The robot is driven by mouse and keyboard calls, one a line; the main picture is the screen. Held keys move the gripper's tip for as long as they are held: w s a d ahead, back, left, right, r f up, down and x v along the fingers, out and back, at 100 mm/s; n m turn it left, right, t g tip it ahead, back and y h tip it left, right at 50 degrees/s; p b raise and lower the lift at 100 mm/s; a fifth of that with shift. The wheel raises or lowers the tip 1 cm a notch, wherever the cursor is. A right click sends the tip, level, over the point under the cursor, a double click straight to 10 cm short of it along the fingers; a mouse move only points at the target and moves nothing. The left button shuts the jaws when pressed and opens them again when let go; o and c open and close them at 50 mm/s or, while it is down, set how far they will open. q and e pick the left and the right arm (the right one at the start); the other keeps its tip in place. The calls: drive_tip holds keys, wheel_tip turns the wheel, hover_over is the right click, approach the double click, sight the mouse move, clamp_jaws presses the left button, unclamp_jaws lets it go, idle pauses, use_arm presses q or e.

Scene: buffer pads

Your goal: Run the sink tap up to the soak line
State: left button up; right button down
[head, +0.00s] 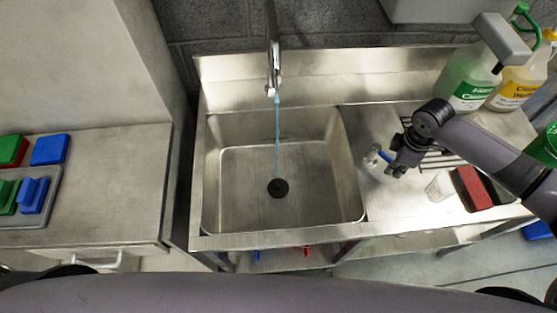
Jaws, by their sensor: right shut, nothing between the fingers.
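The chrome tap (273,50) hangs over the sink at the back. A thin blue stream of water (277,135) runs from its spout down to the dark drain (278,187). The steel sink basin (240,210) shows bare metal, with no clear pool of water. I cannot make out a soak line. My right gripper (380,160) is shut and empty over the drainboard, right of the basin. My left gripper is not in view.
Green (470,80) and yellow (518,80) cleaner bottles stand at the back right. A clear cup (439,187) and a red-and-dark sponge (472,186) lie on the drainboard (390,205). Blue and green pads (49,149) lie on the left counter (120,190), partly in a grey tray.

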drive_tip(key=shift+w+d, duration=0.1)
drive_tip(key=shift+w+d, duration=0.6)
drive_tip(key=shift+d, duration=0.25)
drive_tip(key=shift+w+d+b, duration=0.35)
drive_tip(key=shift+w+d, duration=0.25)
drive_tip(key=shift+w, duration=0.25)
drive_tip(key=r+p, duration=0.1)
drive_tip(key=p, duration=0.1)
drive_tip(key=s+a+r+p, duration=0.1)
drive_tip(key=r+p, duration=0.3)
drive_tip(key=p, duration=0.1)
drive_tip(key=shift+s+a+r, duration=0.15)
drive_tip(key=shift+s, duration=0.25)
drive_tip(key=shift+s+a, duration=0.1)
drive_tip(key=shift+f, duration=0.2)
